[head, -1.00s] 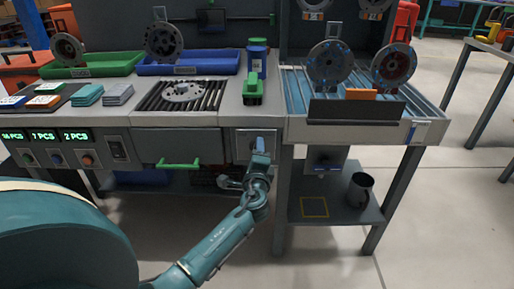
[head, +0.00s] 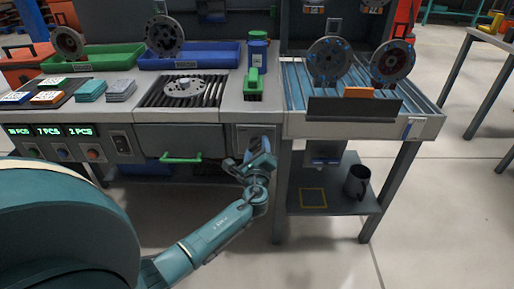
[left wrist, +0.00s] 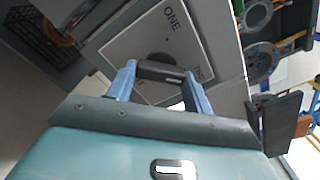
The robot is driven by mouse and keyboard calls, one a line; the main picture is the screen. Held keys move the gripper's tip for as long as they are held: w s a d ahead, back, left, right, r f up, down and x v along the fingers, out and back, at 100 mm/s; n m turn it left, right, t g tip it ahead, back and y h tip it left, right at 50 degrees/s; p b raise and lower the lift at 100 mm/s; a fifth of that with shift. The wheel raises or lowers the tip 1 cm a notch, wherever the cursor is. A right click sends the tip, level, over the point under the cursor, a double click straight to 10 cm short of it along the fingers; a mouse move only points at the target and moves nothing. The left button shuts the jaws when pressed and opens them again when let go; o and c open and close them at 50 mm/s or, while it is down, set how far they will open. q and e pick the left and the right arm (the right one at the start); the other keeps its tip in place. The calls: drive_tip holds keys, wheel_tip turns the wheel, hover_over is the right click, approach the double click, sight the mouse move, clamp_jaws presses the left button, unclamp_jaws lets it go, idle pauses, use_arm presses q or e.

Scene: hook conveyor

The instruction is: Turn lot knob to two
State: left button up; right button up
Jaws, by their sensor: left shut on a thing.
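The lot knob (left wrist: 160,72) is a dark bar with a pale line on a light panel (left wrist: 125,48) in the left wrist view. The word ONE is printed on the panel above it, and a second, partly readable label is to its right. My left gripper (left wrist: 160,80) has its two blue fingers on either side of the knob, shut on it. In the head view my left gripper (head: 262,158) is at the panel (head: 243,134) under the bench top and hides the knob. My right gripper is not in view.
A drawer with a green handle (head: 181,159) is left of the panel. A bench leg (head: 281,195) stands close on the right. The floor in front is clear.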

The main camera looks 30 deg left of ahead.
use_arm(q)
drive_tip(key=shift+r, duration=0.1)
drive_tip(key=o, duration=1)
drive_tip(key=p+v, duration=0.1)
drive_tip(key=v, duration=1.2)
